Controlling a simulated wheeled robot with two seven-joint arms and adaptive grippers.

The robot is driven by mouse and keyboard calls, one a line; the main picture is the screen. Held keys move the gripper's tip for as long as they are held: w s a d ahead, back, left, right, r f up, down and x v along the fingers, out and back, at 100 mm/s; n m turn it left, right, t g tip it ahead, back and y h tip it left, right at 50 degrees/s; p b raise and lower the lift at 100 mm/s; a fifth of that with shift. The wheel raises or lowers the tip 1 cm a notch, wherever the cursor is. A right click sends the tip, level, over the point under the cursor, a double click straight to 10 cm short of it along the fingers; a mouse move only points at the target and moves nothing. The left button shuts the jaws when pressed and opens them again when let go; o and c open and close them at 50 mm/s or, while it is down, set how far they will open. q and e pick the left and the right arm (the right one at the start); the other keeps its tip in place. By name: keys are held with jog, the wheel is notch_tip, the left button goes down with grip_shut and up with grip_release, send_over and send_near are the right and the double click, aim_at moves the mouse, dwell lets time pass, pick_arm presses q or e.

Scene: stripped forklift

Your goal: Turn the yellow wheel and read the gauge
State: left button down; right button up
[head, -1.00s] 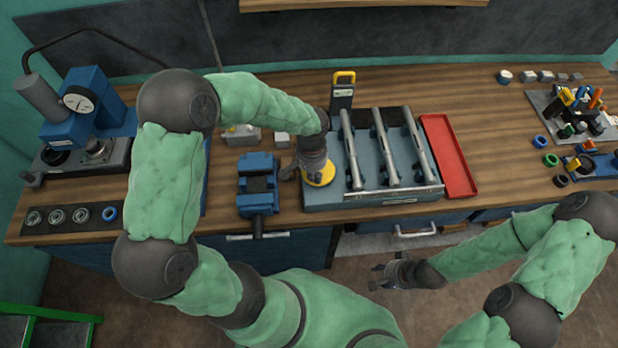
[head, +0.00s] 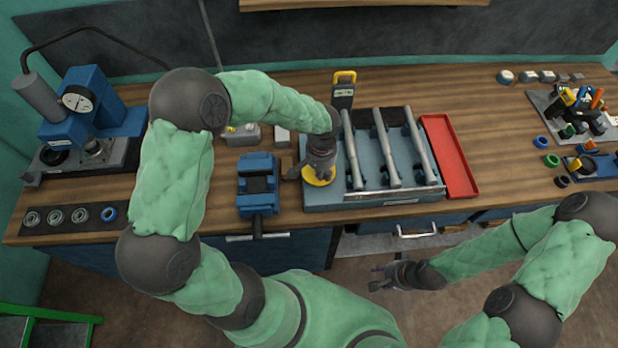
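The yellow wheel (head: 318,181) lies at the front left of a grey-blue fixture (head: 400,197) on the bench. My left gripper (head: 317,172) is right over it, pointing down, and hides much of it. I cannot tell whether its fingers are closed on the wheel. A yellow-topped handheld gauge (head: 343,90) with a small display stands behind the fixture; its reading is too small to make out. A round dial gauge (head: 77,98) is on the blue press at the left. My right gripper (head: 377,277) is in front of the bench, away from the wheel, and seems empty.
Several metal bars (head: 387,150) lie on the fixture. A red tray (head: 449,155) is right of it and a blue vise (head: 258,184) left of it. The blue press (head: 95,100) stands far left.

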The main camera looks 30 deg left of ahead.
pick_arm(q)
jog(key=shift+d+f, duration=0.1)
jog(key=shift+d, duration=0.1)
jog(key=shift+r+p, duration=0.55)
jog(key=shift+r, duration=0.2)
jog(key=shift+s+d+r+p, duration=0.1)
jog(key=shift+r+p, duration=0.1)
jog(key=shift+r, duration=0.15)
jog(key=shift+s+d+r+p, duration=0.1)
jog(key=shift+r+p, duration=0.05)
jog(key=shift+r, duration=0.2)
jog(key=shift+w+a+r+p, duration=0.1)
jog(key=shift+a+r+p, duration=0.2)
jog(key=shift+r+p, duration=0.35)
notch_tip(320, 180, up, 3)
jog(key=shift+a+p, duration=0.15)
jog(key=shift+p, duration=0.65)
